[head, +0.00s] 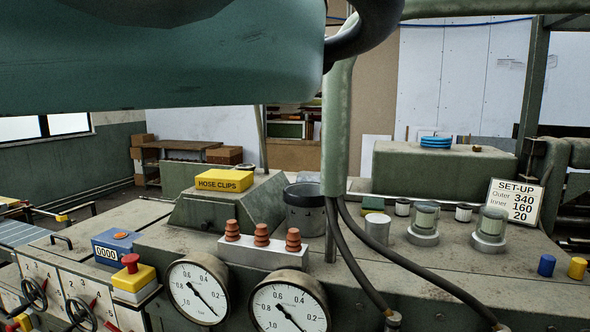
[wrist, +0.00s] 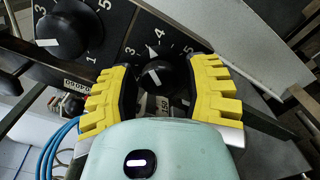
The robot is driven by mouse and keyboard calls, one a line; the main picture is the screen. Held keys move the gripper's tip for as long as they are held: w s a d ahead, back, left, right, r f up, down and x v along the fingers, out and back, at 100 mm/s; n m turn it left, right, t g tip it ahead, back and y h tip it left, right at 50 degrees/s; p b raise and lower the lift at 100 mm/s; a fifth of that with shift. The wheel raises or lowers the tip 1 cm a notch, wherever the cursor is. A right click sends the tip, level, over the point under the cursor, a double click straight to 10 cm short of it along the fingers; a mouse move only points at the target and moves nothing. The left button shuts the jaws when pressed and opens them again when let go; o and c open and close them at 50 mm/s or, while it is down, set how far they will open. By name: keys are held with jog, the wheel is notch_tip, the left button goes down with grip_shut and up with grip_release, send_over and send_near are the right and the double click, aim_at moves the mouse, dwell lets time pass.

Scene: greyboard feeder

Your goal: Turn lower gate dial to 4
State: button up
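A black round dial (wrist: 155,76) with a short white line on its face sits on a dark panel in the wrist view. The numbers 3, 4 and 5 show around its upper side, and a small white triangle (wrist: 152,48) lies just above it, near the 4. My gripper (wrist: 162,82) has its yellow ribbed fingers on either side of this dial, spread apart. I cannot tell whether a finger touches it. The lower part of its scale is hidden by my gripper. My gripper does not show in the head view.
A second black dial (wrist: 62,32) with a white line is at upper left in the wrist view. Blue cables (wrist: 55,145) hang at left. The head view shows gauges (head: 198,289), a red stop button (head: 131,262) and a set-up card (head: 514,203) on the machine.

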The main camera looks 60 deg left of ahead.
grip_shut()
jog(key=shift+f+m+b, duration=0.4)
jog(key=shift+m+b, duration=0.3)
jog(key=shift+b, duration=0.45)
jog(key=shift+a+m+b, duration=0.1)
jog(key=shift+m+b, duration=0.3)
jog(key=shift+b, duration=0.25)
jog(key=shift+m+b, duration=0.8)
jog(key=shift+b, duration=0.3)
jog(key=shift+r+m+b, duration=0.25)
jog(key=shift+m+b, duration=0.1)
jog(key=shift+m, duration=0.05)
jog(key=shift+o, duration=1.6)
grip_release()
jog(key=shift+r, duration=0.15)
jog(key=shift+a, duration=0.1)
